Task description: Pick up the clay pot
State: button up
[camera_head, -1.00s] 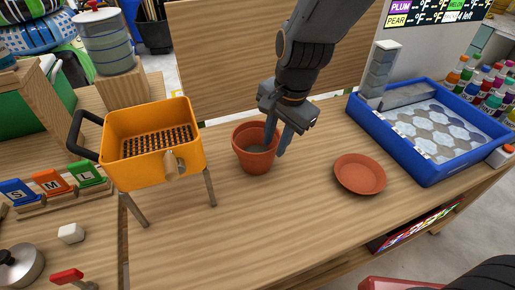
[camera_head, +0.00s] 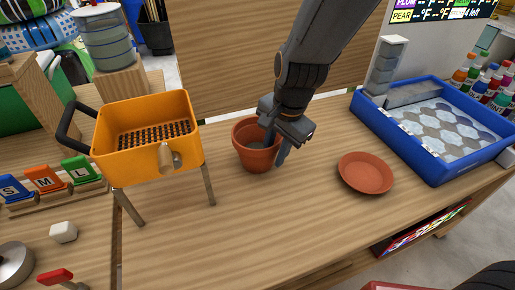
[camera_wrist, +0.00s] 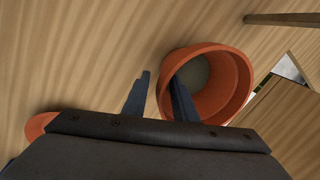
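The clay pot (camera_head: 252,158) is terracotta and stands upright on the wooden table in the head view. It also shows in the wrist view (camera_wrist: 232,88), with its open mouth toward the camera. My gripper (camera_head: 276,150) is at the right side of the pot. Its fingers are apart: one reaches into the pot's mouth and the other is outside, beyond the right wall. In the wrist view my gripper (camera_wrist: 158,95) straddles the pot's rim with a gap between the fingers. I cannot tell whether either finger touches the wall.
A terracotta saucer (camera_head: 365,173) lies to the right of the pot. A blue tray (camera_head: 432,172) stands at the right. An orange bin (camera_head: 150,170) on wooden legs stands at the left. The table in front of the pot is clear.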

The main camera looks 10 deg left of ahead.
aim_at(268, 167)
jog(key=shift+w+a+f, duration=0.1)
jog(key=shift+a+f, duration=0.1)
jog(key=shift+f, duration=0.55)
jog(key=shift+w+a+f, duration=0.15)
jog(key=shift+a+f, duration=0.1)
jog(key=shift+f, duration=0.5)
jog(key=shift+w+a+f, duration=0.1)
jog(key=shift+a+f, duration=0.1)
jog(key=shift+f, duration=0.55)
grip_shut()
